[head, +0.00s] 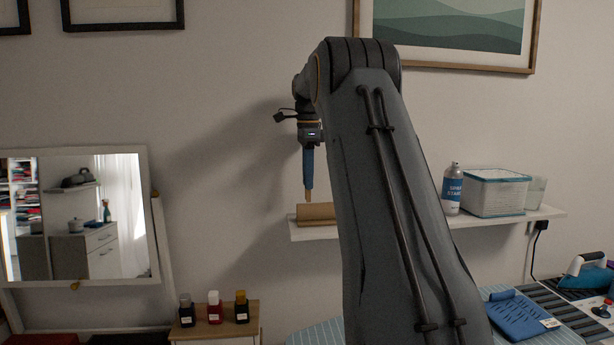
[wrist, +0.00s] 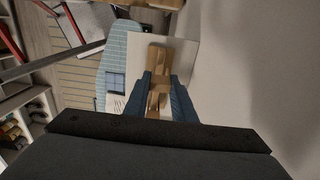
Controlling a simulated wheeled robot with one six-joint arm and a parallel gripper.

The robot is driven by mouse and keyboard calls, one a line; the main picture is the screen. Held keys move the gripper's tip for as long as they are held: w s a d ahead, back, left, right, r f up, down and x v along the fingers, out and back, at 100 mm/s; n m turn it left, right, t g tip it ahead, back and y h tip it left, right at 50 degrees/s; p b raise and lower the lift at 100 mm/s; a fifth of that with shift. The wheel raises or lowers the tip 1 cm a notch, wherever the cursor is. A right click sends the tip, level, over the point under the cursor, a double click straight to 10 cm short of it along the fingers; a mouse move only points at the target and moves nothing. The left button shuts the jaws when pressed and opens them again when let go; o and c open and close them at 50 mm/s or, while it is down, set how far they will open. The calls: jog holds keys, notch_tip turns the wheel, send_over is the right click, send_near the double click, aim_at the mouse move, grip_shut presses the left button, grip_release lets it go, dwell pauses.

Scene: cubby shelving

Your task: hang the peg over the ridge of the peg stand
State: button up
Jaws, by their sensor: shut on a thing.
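The peg stand (head: 316,213) is a tan wooden block with a long raised top, lying on the white wall shelf. My gripper (head: 309,188) points straight down above it, with blue fingers shut on a light wooden peg (head: 309,195). The peg's lower end shows just over the stand's top edge; I cannot tell whether they touch. In the wrist view, the peg (wrist: 160,84) is between the two fingers, with the wooden stand (wrist: 157,56) beyond and partly behind it. Most of the peg is hidden by the fingers in the head view.
The white shelf (head: 548,212) also bears a spray can (head: 452,190) and a lidded plastic box (head: 495,193) to the right, beyond my arm. Small bottles (head: 214,307) stand on a cabinet below left. The wall is close behind the shelf. A mirror (head: 75,215) stands at left.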

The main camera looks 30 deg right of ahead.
aim_at(308, 192)
jog(key=shift+f+b, duration=1.1)
jog(key=shift+f, duration=1.3)
jog(key=o, duration=1.1)
jog(key=shift+r+b, duration=1.1)
jog(key=shift+r, duration=2.8)
